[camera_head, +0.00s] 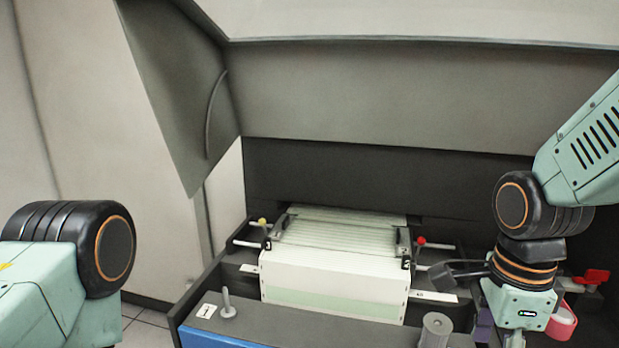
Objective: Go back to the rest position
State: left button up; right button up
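My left arm shows only as a black joint and pale green link at the left edge; its gripper is outside the picture. My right arm comes in from the upper right, and its wrist points down in front of the machine's right side. The wrist runs out of the bottom edge, and I see no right fingertips. A stack of pale paper or cards (334,284) sits in the middle of the machine's tray, with a light green band along its front. Its striped top (340,232) lies between two black guides.
A dark grey lever-like part (440,275) lies beside my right wrist. A red handle (592,277) and a pinkish-red ring (561,322) are to its right. A metal post (227,304) and a grey cylinder (436,329) stand at the front. A grey hood (380,95) overhangs the tray.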

notch_tip(320, 180, down, 18)
jog(key=s+n+b, duration=0.2)
jog(key=n+b, duration=0.4)
jog(key=s+f+n+b, duration=0.5)
jog(key=s+f+n, duration=0.2)
jog(key=f, duration=0.7)
jog(key=s+f+n+b, duration=0.5)
jog(key=s+f+n, duration=0.2)
jog(key=s+f, duration=0.4)
notch_tip(320, 180, down, 4)
jog(key=shift+a+r, duration=0.25)
